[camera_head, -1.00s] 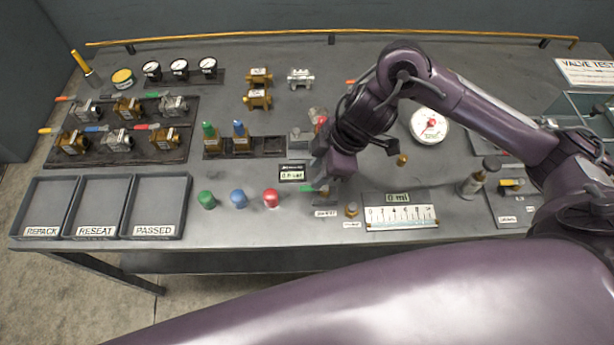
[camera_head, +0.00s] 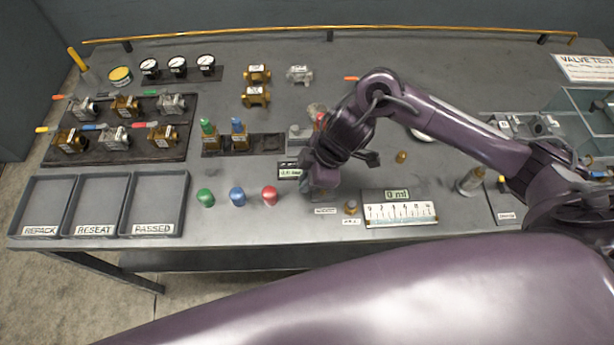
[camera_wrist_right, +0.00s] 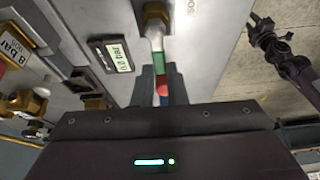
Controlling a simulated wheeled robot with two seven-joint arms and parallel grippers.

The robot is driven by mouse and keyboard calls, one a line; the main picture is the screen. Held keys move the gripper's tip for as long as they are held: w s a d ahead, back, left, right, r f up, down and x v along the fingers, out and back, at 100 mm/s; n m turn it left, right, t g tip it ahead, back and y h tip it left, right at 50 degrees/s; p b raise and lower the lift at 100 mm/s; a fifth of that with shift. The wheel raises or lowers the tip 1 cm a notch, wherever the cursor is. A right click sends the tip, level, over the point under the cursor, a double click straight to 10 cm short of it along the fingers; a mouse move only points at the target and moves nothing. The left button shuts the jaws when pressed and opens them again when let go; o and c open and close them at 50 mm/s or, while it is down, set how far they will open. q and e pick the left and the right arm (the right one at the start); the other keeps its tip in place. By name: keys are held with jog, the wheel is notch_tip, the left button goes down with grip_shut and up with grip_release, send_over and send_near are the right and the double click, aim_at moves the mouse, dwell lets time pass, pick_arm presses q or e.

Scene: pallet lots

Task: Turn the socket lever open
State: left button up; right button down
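The socket lever (camera_wrist_right: 158,62) has a green sleeve and comes from a brass fitting (camera_wrist_right: 152,16) in the right wrist view. My right gripper (camera_wrist_right: 161,80) points at it, with one dark finger on each side of the green sleeve. I cannot tell whether the fingers touch it. In the head view, my right gripper (camera_head: 322,190) is low over the bench beside the pressure display (camera_head: 289,172) and hides the lever. My left gripper (camera_wrist_right: 258,26) shows small at the upper right of the wrist view, away from the bench, its fingers apart and empty.
Red (camera_head: 270,195), blue (camera_head: 238,197) and green (camera_head: 205,198) caps stand left of my right gripper. A small brass knob (camera_head: 351,207) and a measuring scale (camera_head: 401,214) are to its right. Three trays (camera_head: 186,190) lie at the front left. Bench front between trays and caps is clear.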

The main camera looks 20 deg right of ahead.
jog(key=shift+s+n, duration=0.1)
jog(key=shift+n, duration=0.2)
jog(key=n, duration=0.2)
jog(key=s+n+g+p, duration=0.1)
jog(key=shift+s+r+n+g, duration=0.1)
jog(key=shift+n+g, duration=0.2)
jog(key=shift+n, duration=0.1)
jog(key=n+p, duration=0.1)
jog(key=n, duration=0.1)
jog(key=s+n+g, duration=0.1)
jog(key=shift+d+r+n+p, duration=0.1)
jog(key=shift+n+p, duration=0.3)
jog(key=n+p, duration=0.1)
jog(key=s+n+g+h+p, duration=0.1)
jog(key=n, duration=0.1)
jog(key=d+n+g+p, duration=0.1)
jog(key=n, duration=0.1)
jog(key=shift+s+d, duration=0.1)
jog(key=shift+s, duration=0.15)
jog(key=shift+s+d+n+g+h+p, duration=0.15)
jog(key=shift+d+n+h+p, duration=0.15)
jog(key=shift+n, duration=0.5)
jog(key=shift+s+d+n+g+h+p, duration=0.1)
jog(key=shift+d+n+h+p, duration=0.2)
jog(key=shift+n, duration=0.5)
jog(key=shift+s+d+n+g+h+p, duration=0.15)
jog(key=shift+n+h, duration=0.25)
jog(key=shift+n, duration=0.4)
jog(key=shift+a, duration=0.1)
